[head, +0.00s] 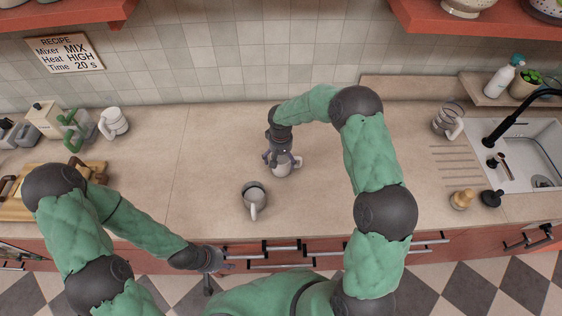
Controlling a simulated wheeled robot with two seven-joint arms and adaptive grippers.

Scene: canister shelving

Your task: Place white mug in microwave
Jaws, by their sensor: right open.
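A white mug (283,169) stands on the counter near the middle, its handle to the right. My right gripper (279,160) is right above it, open, with its fingers around or just over the rim; contact cannot be told. The gripper hides part of the mug. Another light mug (254,197) with a dark inside stands nearer the front edge, handle to the front. My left gripper (217,261) hangs low in front of the counter, away from the mugs; its fingers are too small to read. I see no microwave in this view.
A glass-like mug (447,120) stands left of the sink (535,150). The counter's left middle is clear.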

